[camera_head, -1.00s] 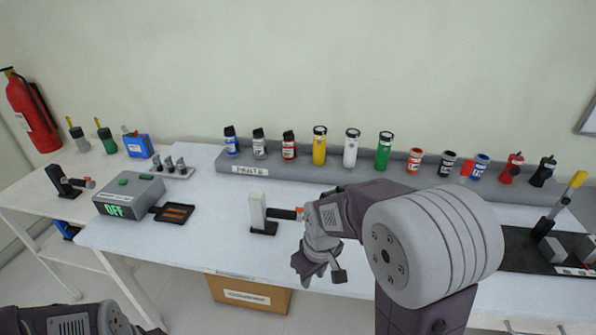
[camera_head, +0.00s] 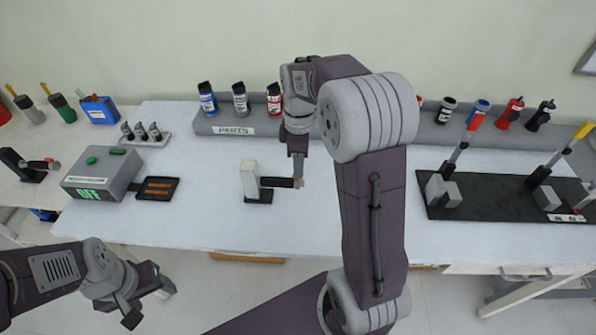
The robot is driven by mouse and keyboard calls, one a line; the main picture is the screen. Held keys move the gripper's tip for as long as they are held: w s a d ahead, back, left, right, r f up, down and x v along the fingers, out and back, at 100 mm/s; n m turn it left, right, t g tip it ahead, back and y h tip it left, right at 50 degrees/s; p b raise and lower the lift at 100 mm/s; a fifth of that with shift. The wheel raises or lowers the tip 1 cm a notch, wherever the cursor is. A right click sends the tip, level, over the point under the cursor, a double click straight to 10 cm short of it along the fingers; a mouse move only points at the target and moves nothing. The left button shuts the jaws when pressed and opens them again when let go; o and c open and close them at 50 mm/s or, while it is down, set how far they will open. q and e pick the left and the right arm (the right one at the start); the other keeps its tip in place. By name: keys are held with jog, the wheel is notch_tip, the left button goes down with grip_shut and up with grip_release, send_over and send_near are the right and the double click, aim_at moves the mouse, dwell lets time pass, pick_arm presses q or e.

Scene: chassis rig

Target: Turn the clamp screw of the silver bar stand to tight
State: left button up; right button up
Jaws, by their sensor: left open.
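The silver bar stand (camera_head: 249,180) is a pale upright block on a small black base, at the middle of the table. Its clamp screw (camera_head: 277,182) is a dark bar sticking out to the right, with a reddish end. My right gripper (camera_head: 298,172) points down at the outer end of the screw and overlaps it in the picture. Its fingers are seen edge-on and partly hide that end, so I cannot tell whether they grip it. My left gripper (camera_head: 148,302) is open and empty at the lower left, in front of the table and away from the stand.
A grey box reading OFF (camera_head: 103,175) and a dark tray (camera_head: 158,188) stand to the left. A black stand (camera_head: 22,165) is on the left table. A parts rack (camera_head: 208,127) with bottles runs along the back. A black board with levers (camera_head: 500,198) lies right.

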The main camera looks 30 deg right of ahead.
jog(key=f, duration=0.1)
jog(key=w+f, duration=0.1)
jog(key=f, duration=0.1)
jog(key=shift+w+f, duration=0.3)
jog(key=shift+s+f, duration=0.15)
jog(key=shift+s, duration=0.45)
jog(key=shift+w, duration=0.4)
grip_shut()
pick_arm(q)
jog(key=shift+w+f, duration=0.3)
jog(key=shift+w, duration=0.15)
pick_arm(e)
jog(key=shift+s, duration=0.1)
pick_arm(q)
jog(key=shift+r+p, duration=0.6)
jog(key=shift+r, duration=0.1)
pick_arm(e)
jog(key=shift+m, duration=1)
